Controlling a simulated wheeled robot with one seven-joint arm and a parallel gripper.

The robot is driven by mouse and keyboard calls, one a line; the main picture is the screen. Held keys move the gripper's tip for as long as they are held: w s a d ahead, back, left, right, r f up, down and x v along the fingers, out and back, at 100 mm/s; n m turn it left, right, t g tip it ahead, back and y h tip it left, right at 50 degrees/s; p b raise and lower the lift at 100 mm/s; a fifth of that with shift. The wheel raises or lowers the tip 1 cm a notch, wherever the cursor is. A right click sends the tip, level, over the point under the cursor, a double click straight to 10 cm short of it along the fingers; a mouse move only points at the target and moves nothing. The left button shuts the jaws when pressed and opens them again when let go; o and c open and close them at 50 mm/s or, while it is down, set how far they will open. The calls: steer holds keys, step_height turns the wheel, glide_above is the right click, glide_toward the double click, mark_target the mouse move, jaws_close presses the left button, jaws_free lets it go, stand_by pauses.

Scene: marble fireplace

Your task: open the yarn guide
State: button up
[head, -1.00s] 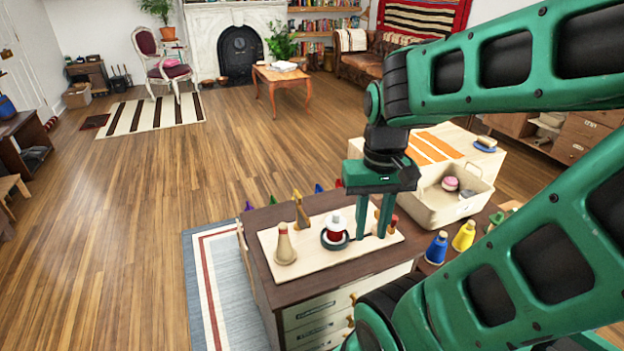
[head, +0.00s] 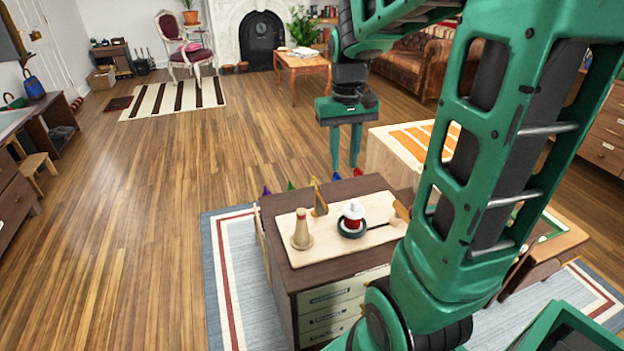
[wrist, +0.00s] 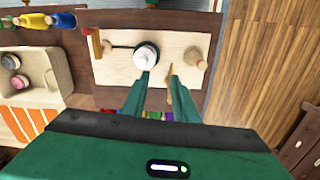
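A pale wooden board (head: 375,238) lies on top of a dark brown drawer cabinet. An upright thin tan wooden piece (head: 319,203), which looks like the yarn guide, stands at its far edge; in the wrist view (wrist: 169,70) it shows close to a fingertip. A red and white spool (head: 352,215) on a dark round base stands at the board's middle, and a tan cone (head: 301,232) at its left. My gripper (head: 345,166) points down, fingers apart and empty, appearing above the cabinet's far side. I cannot tell whether it touches anything.
A wooden handle-like piece (head: 401,210) at the board's right end is partly hidden by my arm. Small coloured cones (head: 290,186) line the cabinet's far edge. A cream box with orange stripes (head: 420,135) stands behind right.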

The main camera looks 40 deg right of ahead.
steer(key=n, duration=0.1)
glide_above(315, 181)
step_height(315, 181, down, 2)
steer(key=f, duration=1.1)
steer(key=shift+d, duration=0.2)
steer(key=shift+s, duration=0.1)
steer(key=shift+r, duration=0.1)
jaws_close()
steer(key=shift+a, duration=0.15)
stand_by(0.5)
